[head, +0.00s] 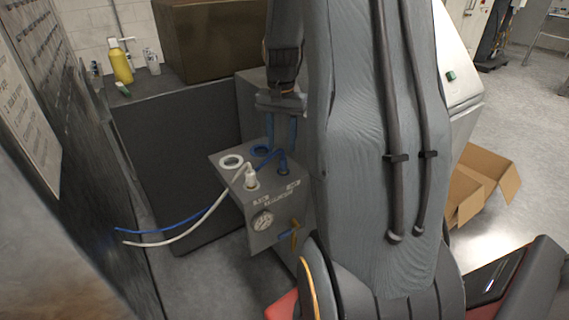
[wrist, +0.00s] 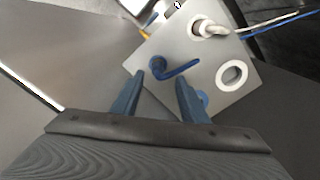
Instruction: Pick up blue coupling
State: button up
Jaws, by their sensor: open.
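The blue coupling (head: 283,168) stands on the top of a grey box (head: 227,180), with a short bent blue tube at it. In the wrist view the blue coupling (wrist: 157,63) shows just beyond the fingertips, between their lines. My gripper (head: 281,147) is open and empty, pointing down above the box. Its two blue fingers also show in the wrist view (wrist: 160,77), apart from each other. The exact height of the fingertips over the coupling is hard to tell.
A white coupling (head: 251,178) and white ring (head: 231,161) sit beside it; a blue ring (head: 261,151) is partly hidden by a finger in the wrist view. White (head: 165,242) and blue (head: 160,230) hoses run left. A gauge (head: 262,221) is on the box front.

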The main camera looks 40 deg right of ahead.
aim_at(283, 159)
jog(key=shift+d+f, duration=0.25)
jog(key=shift+d, duration=0.05)
jog(key=shift+s+a+f+p, duration=0.1)
jog(key=shift+f+p, duration=0.6)
jog(key=shift+f, duration=1.1)
jog(key=shift+s+a+f+p, duration=0.1)
jog(key=shift+f+p, duration=0.55)
jog(key=shift+f, duration=1.15)
grip_shut()
